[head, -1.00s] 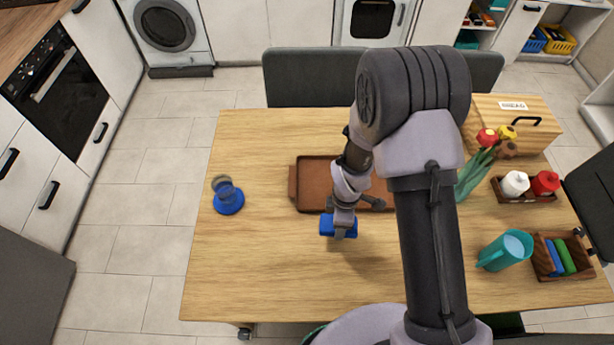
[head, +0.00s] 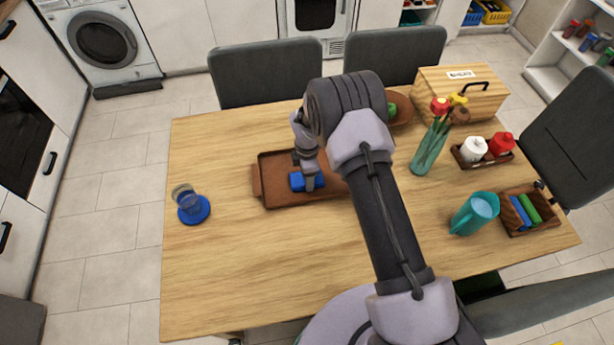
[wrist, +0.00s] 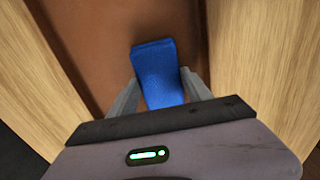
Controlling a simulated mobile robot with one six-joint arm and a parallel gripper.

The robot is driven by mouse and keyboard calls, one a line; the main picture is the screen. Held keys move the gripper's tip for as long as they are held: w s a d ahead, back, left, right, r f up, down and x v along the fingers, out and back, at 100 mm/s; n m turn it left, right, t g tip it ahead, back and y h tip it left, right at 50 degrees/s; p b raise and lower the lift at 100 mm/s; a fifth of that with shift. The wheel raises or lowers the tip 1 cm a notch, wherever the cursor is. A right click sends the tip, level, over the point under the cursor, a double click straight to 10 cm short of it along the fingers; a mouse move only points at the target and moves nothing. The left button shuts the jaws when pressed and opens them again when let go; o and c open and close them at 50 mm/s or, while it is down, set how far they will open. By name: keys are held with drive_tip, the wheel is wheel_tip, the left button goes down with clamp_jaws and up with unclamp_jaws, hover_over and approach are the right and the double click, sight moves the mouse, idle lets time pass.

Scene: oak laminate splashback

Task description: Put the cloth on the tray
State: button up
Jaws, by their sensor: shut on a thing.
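The blue folded cloth (head: 306,181) is between the fingers of my gripper (head: 310,184). The brown tray (head: 275,197) lies on the wooden table, and the cloth is over its near middle part. In the wrist view the cloth (wrist: 158,72) stands out between both fingers of my gripper (wrist: 160,88), with the brown tray surface (wrist: 95,35) beyond it. My gripper is shut on the cloth. I cannot tell whether the cloth touches the tray. My arm hides the tray's right part.
To the right are a flower vase (head: 428,150), a teal jug (head: 474,213), a condiment caddy (head: 497,158) and a wooden box with cloths (head: 543,222). A bread box (head: 440,85) stands behind. The front table is clear.

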drive_tip(key=shift+r, duration=0.1)
drive_tip(key=o, duration=1.3)
